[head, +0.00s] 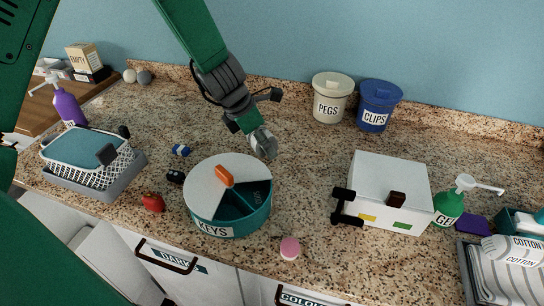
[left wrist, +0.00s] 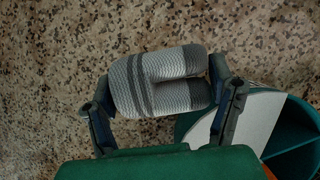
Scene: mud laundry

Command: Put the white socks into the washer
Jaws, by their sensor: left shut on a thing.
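A rolled pair of socks, pale grey-white with dark grey bands, fills the left wrist view's middle (left wrist: 150,82). My left gripper (left wrist: 165,85) is shut on it, one finger at each side. In the head view my left gripper (head: 256,128) hangs over the counter just behind the round KEYS container, with part of the socks (head: 265,143) showing below it. My right gripper is not in view. I cannot make out a washer for certain; white fronts with dark handles, one labelled DARKS (head: 168,262), show below the counter edge.
The round KEYS container (head: 229,219) stands close in front of the held socks. A white box (head: 390,185), PEGS tub (head: 332,103) and CLIPS tub (head: 377,110) stand to the right. A basket (head: 115,160) stands left. The counter (head: 300,165) between is mostly free.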

